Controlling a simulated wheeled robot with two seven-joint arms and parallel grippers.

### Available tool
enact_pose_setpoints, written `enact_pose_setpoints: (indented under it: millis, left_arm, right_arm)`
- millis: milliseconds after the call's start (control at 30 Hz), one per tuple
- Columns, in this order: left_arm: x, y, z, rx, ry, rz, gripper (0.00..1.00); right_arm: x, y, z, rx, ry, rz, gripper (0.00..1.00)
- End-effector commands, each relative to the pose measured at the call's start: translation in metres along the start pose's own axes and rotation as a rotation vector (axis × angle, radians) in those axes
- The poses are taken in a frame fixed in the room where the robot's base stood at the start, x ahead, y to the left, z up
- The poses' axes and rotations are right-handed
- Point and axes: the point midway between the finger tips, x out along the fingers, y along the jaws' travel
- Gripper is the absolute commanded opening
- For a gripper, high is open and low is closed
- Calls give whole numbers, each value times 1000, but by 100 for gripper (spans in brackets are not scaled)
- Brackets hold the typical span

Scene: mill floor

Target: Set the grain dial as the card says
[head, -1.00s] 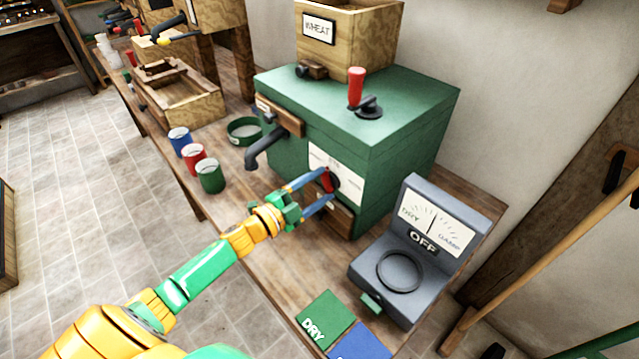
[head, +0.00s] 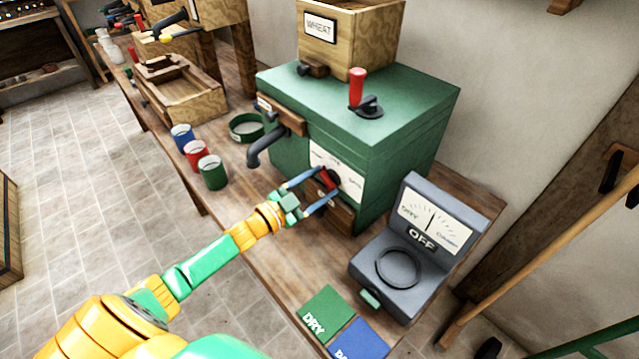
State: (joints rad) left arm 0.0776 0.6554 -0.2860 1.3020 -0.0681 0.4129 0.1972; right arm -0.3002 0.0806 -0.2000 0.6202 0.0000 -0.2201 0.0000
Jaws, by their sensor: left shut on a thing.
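The grain dial (head: 329,179) is a dark round knob with a red pointer, on a white plate (head: 349,178) on the front of the green mill (head: 385,145). My left gripper (head: 326,187) has its two blue fingers shut on the dial's red pointer, which partly hides it. The plate's small lettering is too blurred to read. No card with a setting can be made out for sure. A wooden hopper (head: 375,38) labelled WHEAT stands on the mill. My right gripper is not in view.
A grey meter (head: 390,285) reading OFF, with a DRY to DAMP scale, stands right of the mill. A green DRY tile (head: 328,305) and a blue tile (head: 362,338) lie in front. Blue, red and green cups (head: 212,172) stand left, near a spout (head: 262,150).

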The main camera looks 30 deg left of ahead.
Motion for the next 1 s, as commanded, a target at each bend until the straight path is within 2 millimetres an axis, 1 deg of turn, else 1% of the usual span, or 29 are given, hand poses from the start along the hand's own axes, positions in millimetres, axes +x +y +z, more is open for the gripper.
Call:
enact_pose_setpoints:
  millis: [400, 433, 533, 733, 800, 867, 1000]
  left_arm:
    - [0, 0, 0, -9, -1, 1, 14]
    - [0, 0, 0, -9, -1, 1, 73]
    - [0, 0, 0, -9, -1, 1, 100]
    - [0, 0, 0, -8, -1, 0, 100]
    - [-3, 0, 0, -7, -1, 1, 100]
    - [-10, 1, 1, -8, -3, 2, 100]
    - [-35, 2, 2, -8, -4, 3, 100]
  right_arm:
    - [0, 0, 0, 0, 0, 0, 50]
    - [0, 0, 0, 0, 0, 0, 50]
    - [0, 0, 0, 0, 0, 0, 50]
    - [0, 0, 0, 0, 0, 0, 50]
    - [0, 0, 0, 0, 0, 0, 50]
    - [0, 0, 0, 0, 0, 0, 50]
    - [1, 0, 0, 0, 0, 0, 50]
